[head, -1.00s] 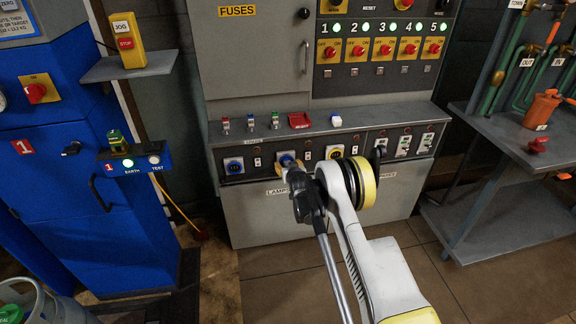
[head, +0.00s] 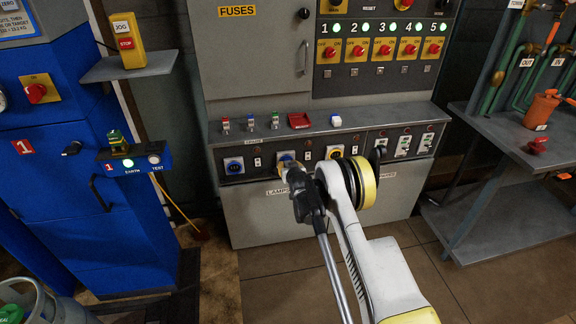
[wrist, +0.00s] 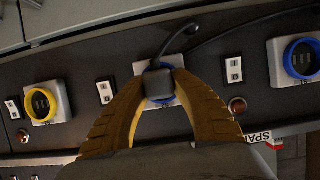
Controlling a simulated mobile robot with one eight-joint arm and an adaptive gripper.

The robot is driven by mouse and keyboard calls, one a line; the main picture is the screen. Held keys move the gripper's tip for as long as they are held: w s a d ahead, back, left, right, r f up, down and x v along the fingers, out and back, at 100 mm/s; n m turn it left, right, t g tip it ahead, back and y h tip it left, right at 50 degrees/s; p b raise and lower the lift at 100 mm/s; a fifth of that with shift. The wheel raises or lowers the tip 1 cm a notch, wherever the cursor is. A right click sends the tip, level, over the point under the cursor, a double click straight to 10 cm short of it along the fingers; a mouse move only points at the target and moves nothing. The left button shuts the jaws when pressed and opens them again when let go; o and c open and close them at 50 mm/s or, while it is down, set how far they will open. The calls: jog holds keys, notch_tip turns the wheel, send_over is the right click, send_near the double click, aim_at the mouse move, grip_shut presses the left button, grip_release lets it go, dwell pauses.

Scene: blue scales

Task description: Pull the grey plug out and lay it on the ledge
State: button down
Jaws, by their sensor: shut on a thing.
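The grey plug (wrist: 158,85) sits at a blue-ringed socket (wrist: 168,66) in the wrist view, between my yellow fingers. A dark cable (wrist: 180,38) runs from it and bends sideways. My gripper (wrist: 160,92) is shut on the plug. In the head view my gripper (head: 290,172) is at the lamp-labelled socket and hides most of the plug. Whether the plug is fully seated cannot be told. The grey ledge (head: 365,118) runs along the panel above the sockets.
An empty blue socket (head: 233,166) and a yellow socket (head: 334,152) flank my gripper. A blue cabinet (head: 60,200) stands at left.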

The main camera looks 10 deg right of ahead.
jog(key=shift+s, duration=0.2)
jog(key=shift+s, duration=2.8)
